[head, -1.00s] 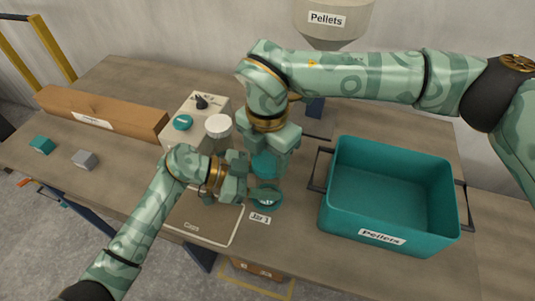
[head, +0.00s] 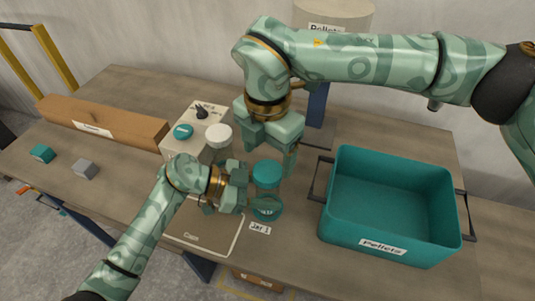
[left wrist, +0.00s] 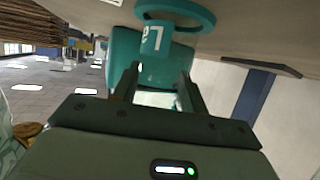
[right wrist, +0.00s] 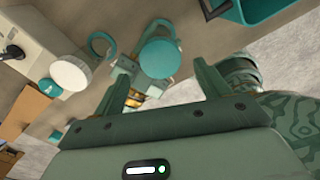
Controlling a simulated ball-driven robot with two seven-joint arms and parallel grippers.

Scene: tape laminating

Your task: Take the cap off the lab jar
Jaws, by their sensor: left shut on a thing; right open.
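The lab jar stands upright on the table with a round teal cap (head: 267,169) on top and a teal ring (head: 266,213) at its foot. The cap also shows in the right wrist view (right wrist: 160,58). My left gripper (head: 242,187) is shut on the jar from the left, below the cap. In the left wrist view the clear jar body (left wrist: 155,99) is between its fingers. My right gripper (head: 271,145) is open and empty, pointing down, above and behind the cap and apart from it. The jar's far side is hidden.
A white-capped container (head: 218,136) stands beside a beige device (head: 198,128). A flat tray marked Caps (head: 205,238) lies left of the jar, partly under my left arm. A teal Pellets bin (head: 390,245) stands right. A long brown box (head: 100,125) lies at the back left.

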